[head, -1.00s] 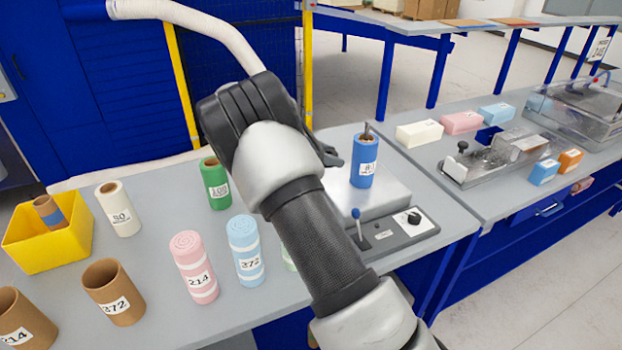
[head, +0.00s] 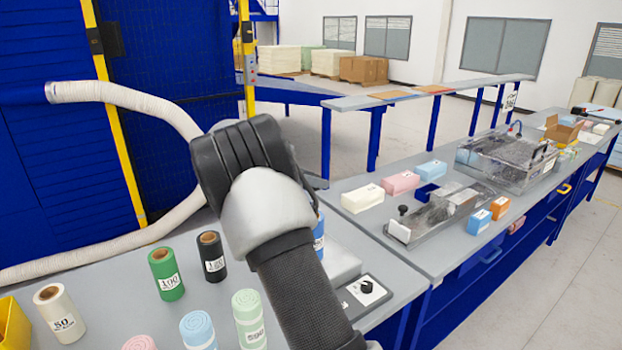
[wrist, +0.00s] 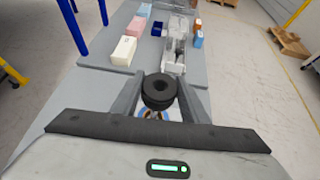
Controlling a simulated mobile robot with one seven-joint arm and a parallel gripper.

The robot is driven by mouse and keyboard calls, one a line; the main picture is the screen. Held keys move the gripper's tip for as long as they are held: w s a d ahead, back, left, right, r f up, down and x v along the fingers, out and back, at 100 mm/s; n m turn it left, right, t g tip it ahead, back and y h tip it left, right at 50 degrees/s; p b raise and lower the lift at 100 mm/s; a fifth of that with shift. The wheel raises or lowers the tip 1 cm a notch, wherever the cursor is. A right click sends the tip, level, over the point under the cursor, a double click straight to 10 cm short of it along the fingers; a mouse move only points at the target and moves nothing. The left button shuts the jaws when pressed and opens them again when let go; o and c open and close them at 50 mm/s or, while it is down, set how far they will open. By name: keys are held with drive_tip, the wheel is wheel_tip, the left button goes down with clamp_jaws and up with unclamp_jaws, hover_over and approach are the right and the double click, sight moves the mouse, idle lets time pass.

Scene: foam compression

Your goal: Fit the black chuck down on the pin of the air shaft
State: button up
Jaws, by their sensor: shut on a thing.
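In the wrist view my gripper (wrist: 159,96) is shut on the black chuck (wrist: 160,82), a thick ring with a hole in its middle. The chuck is held between the two grey fingers. Below it, a white and blue thing (wrist: 152,114) shows only in part. In the head view my arm hides the fingers and the chuck. The blue roll (head: 319,235) on the air shaft stand (head: 342,265) shows only as a strip beside my arm. The pin is hidden in both views now, so I cannot tell how the chuck lines up with it.
A control panel (head: 366,290) with a black knob lies at the stand's front. A green roll (head: 166,274) and a black roll (head: 212,257) stand to the left. A metal fixture (head: 440,214) and foam blocks, including a white one (head: 362,198), lie to the right.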

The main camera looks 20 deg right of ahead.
sight(311, 203)
drive_tip(key=shift+f+b, duration=1.15)
drive_tip(key=shift+f, duration=0.45)
drive_tip(key=shift+r, duration=0.25)
drive_tip(key=shift+f+p, duration=0.4)
drive_tip(key=shift+p, duration=0.15)
drive_tip(key=shift+f, duration=0.2)
drive_tip(key=shift+f+b, duration=0.85)
drive_tip(key=shift+f, duration=1)
drive_tip(key=shift+f, duration=0.1)
drive_tip(key=shift+f, duration=0.65)
